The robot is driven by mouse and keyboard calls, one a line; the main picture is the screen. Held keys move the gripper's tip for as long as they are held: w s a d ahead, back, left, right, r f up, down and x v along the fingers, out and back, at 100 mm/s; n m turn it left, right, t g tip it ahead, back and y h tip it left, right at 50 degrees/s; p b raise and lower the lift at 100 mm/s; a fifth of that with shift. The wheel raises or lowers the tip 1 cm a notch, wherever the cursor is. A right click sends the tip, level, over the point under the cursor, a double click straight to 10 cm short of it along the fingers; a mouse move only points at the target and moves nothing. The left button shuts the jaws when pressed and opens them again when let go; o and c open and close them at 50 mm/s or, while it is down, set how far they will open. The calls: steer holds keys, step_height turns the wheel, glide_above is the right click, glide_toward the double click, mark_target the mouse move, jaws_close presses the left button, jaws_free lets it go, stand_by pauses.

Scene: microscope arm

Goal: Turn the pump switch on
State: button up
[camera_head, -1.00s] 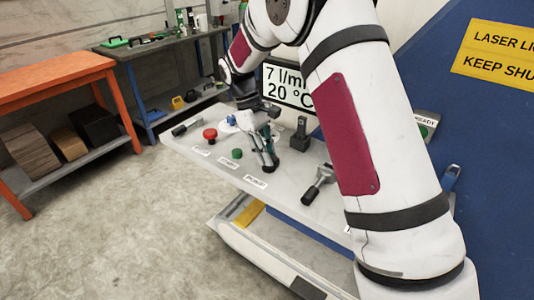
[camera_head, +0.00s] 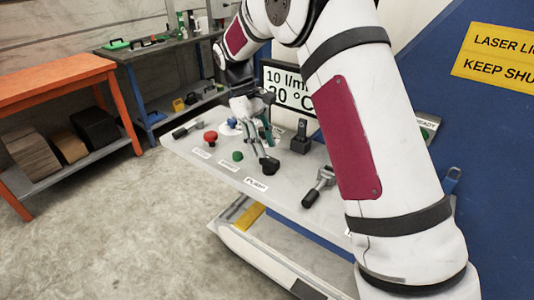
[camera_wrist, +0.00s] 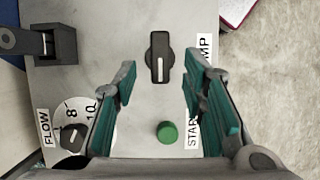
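The pump switch (camera_wrist: 159,58) is a black rotary knob with a white line, beside the partly hidden PUMP label (camera_wrist: 203,50). In the wrist view its long side and line run up and down the picture. In the head view the pump switch (camera_head: 269,165) sits near the front edge of the panel. My gripper (camera_wrist: 159,75) is open, with a teal-padded finger on either side of the knob's line and clear gaps to it. In the head view my gripper (camera_head: 261,143) is just above and behind the switch; whether it touches is hard to tell.
A green button (camera_wrist: 167,132), a FLOW dial (camera_wrist: 73,138) and a black bracket-like part (camera_wrist: 60,42) are near. A red button (camera_head: 210,137) stands to the left. A black-handled lever (camera_head: 320,185) lies to the right. The display (camera_head: 288,88) reads 10 l/min, 20 °C.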

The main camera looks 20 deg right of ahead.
steer(key=v, duration=0.8)
steer(key=s+d+r+m+t+y+p, duration=0.1)
steer(key=s+r+m+t, duration=0.1)
steer(key=s+r, duration=0.5)
steer(key=s+d+r+m+t, duration=0.15)
steer(key=s+r, duration=0.35)
steer(key=s, duration=0.5)
steer(key=s+f+m+t+p, duration=0.1)
steer(key=s+t, duration=0.1)
steer(key=s, duration=0.7)
steer(key=s+f+m+t+y, duration=0.1)
steer(key=s+f+m+t, duration=0.1)
steer(key=s, duration=0.8)
steer(key=shift+s+d+f+y+p, duration=0.3)
steer(key=shift+s+f+p, duration=0.05)
steer(key=shift+p, duration=0.05)
